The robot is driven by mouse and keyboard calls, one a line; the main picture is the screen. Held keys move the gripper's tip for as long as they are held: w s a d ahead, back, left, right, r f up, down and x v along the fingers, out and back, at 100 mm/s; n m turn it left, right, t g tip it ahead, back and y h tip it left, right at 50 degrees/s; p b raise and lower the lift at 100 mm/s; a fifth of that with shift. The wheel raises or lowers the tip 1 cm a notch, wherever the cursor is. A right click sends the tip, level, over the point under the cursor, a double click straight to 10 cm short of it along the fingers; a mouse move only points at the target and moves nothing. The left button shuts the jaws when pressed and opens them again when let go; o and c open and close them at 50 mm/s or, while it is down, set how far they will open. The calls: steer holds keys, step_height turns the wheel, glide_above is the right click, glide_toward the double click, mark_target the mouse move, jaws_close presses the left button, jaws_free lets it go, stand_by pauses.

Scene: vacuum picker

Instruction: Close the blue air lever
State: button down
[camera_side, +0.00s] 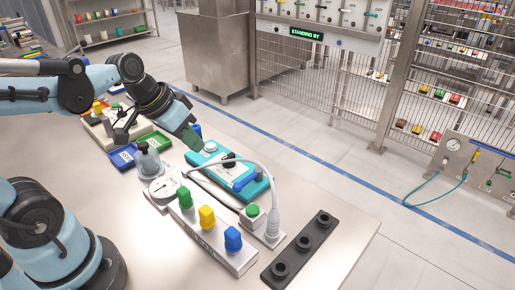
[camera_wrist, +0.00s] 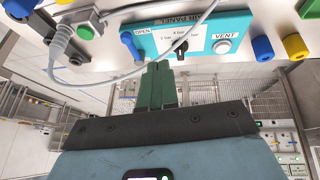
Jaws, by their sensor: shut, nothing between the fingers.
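The teal air panel (camera_side: 221,171) lies on the table in the middle of the side view, and it also shows along the top of the wrist view (camera_wrist: 207,24). Its blue air lever (camera_side: 244,183) is at the panel's right end in the side view. In the wrist view the lever (camera_wrist: 132,47) lies beside the word OPEN, slightly slanted. My gripper (camera_side: 193,139) is shut and empty, near the panel's other end, by the white VENT button (camera_side: 210,147). In the wrist view the green fingertips (camera_wrist: 157,66) appear below the panel, right of the lever. No contact with the lever shows.
A pale cable (camera_side: 265,172) arches over the panel near the lever. A white box with a green button (camera_side: 253,211), a strip with green, yellow and blue knobs (camera_side: 218,246), and a black holder (camera_side: 300,247) stand nearby.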

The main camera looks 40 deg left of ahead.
steer(key=shift+w+a+r+m+g+h, duration=0.15)
steer(key=shift+w+a+h, duration=0.25)
steer(key=shift+a+h, duration=0.25)
steer(key=shift+w+a+m+g+h, duration=0.2)
steer(key=shift+w+a+h, duration=0.25)
steer(key=shift+a+h, duration=0.15)
steer(key=shift+w+a+r+m+g+h, duration=0.15)
steer(key=shift+w+a+h, duration=0.25)
steer(key=shift+a+h, duration=0.2)
steer(key=shift+d+f, duration=0.15)
glide_toward(248, 181)
steer(key=a+f, duration=0.1)
steer(key=w+a+f, duration=0.1)
steer(key=f, duration=0.1)
steer(key=a+f, duration=0.1)
steer(key=shift+w+a+f, duration=0.15)
steer(key=shift+w+a, duration=0.15)
steer(key=shift+w, duration=0.1)
steer(key=d, duration=0.1)
steer(key=d+f, duration=0.1)
steer(key=d, duration=0.1)
steer(key=shift+d, duration=0.6)
